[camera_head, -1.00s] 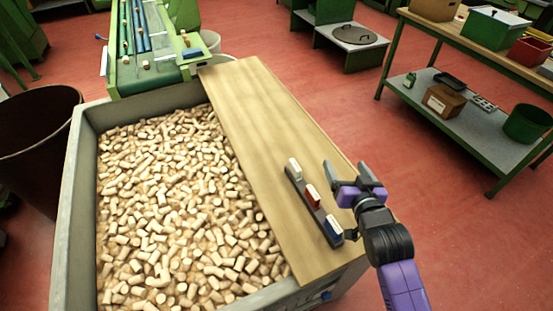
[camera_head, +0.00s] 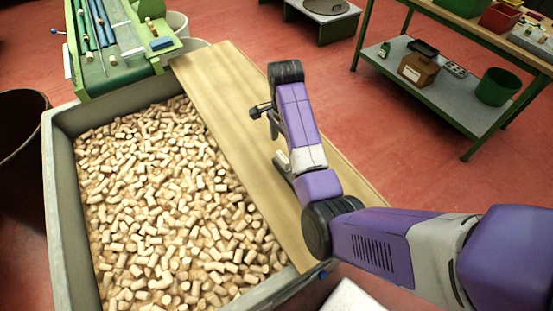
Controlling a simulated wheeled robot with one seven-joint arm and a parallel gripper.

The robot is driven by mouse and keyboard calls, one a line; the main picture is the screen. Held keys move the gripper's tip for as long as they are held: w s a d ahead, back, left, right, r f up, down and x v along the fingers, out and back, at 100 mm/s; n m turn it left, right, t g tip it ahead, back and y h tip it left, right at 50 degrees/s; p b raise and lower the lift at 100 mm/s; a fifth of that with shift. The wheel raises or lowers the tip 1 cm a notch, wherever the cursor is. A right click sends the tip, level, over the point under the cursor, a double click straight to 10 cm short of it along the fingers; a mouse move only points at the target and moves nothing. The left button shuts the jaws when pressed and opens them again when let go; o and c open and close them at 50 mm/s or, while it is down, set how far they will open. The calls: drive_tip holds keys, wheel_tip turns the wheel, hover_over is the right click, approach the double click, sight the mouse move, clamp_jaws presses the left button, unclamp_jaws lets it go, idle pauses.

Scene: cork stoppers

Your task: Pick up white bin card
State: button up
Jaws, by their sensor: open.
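The white bin card (camera_head: 282,157) stands at the far end of a dark card holder (camera_head: 284,171) on the wooden board. My arm covers the rest of the holder, so the red and blue cards are hidden. My gripper (camera_head: 264,119) is open and empty, seen from the side beyond the holder's far end. It is apart from the white card, up and to the left of it in the picture. Its height above the board is hard to tell.
The board (camera_head: 215,85) lies along the right side of a grey bin (camera_head: 60,190) full of corks (camera_head: 160,190). A green conveyor machine (camera_head: 115,55) stands at the bin's far end. A green-framed workbench (camera_head: 440,100) is at the right. The board's far half is clear.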

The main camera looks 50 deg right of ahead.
sight(283, 157)
drive_tip(key=shift+w+f+p, duration=0.1)
drive_tip(key=shift+f+p, duration=0.8)
drive_tip(key=shift+f, duration=3)
drive_tip(key=c, duration=1.4)
drive_tip(key=shift+c, duration=0.2)
